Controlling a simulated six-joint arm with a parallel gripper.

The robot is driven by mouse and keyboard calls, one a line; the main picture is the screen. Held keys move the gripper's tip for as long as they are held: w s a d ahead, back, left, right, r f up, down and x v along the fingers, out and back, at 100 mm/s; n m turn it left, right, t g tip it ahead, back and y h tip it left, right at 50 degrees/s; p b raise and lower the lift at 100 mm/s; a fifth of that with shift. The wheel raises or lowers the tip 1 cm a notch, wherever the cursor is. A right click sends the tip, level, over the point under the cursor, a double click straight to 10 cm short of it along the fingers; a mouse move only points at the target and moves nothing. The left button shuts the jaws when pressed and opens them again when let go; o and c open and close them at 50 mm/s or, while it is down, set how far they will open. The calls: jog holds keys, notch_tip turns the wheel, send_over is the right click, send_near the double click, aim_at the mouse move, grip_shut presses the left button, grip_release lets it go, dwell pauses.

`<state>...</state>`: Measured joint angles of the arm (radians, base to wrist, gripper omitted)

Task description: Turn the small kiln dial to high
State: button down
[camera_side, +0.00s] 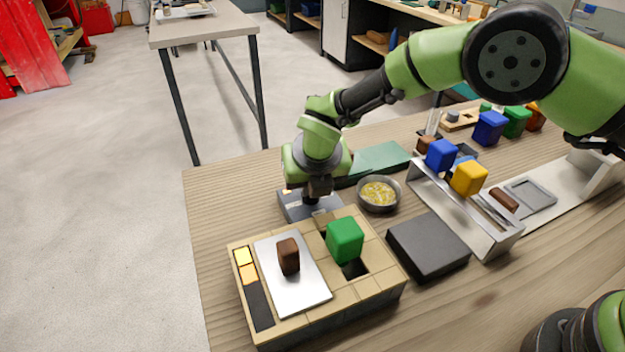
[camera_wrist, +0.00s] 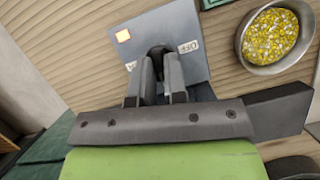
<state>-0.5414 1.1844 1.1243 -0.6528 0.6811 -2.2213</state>
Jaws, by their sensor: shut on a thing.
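The dial (camera_wrist: 158,50) is a dark round knob on a grey control panel (camera_wrist: 183,25). The panel also shows in the side view (camera_side: 296,208), behind the tan brick kiln (camera_side: 375,288). My gripper (camera_wrist: 163,62) reaches down over the panel with its fingers shut on the dial; the side view shows it there too (camera_side: 318,190). A white OFF label (camera_wrist: 188,47) is right of the dial. A second label to its left is partly hidden and unreadable. The dial's pointer is hidden.
A metal bowl of yellow bits (camera_side: 379,193) stands close right of my gripper. A silver plate with a brown block (camera_side: 288,257) and a green block (camera_side: 344,240) are on the kiln. A dark grey slab (camera_side: 428,247) lies right of it. The wooden table's left edge is near.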

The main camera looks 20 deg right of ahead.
jog(key=m+h, duration=0.1)
jog(key=m, duration=0.3)
jog(key=shift+w+a+f+g+h, duration=0.1)
jog(key=shift+w+a+g+h, duration=0.1)
jog(key=shift+g+h, duration=0.2)
jog(key=shift+m+g+h, duration=0.3)
jog(key=shift+m+h, duration=0.1)
jog(key=shift+m, duration=1.3)
jog(key=c, duration=1.1)
grip_release()
jog(key=v, duration=1)
jog(key=shift+w, duration=0.1)
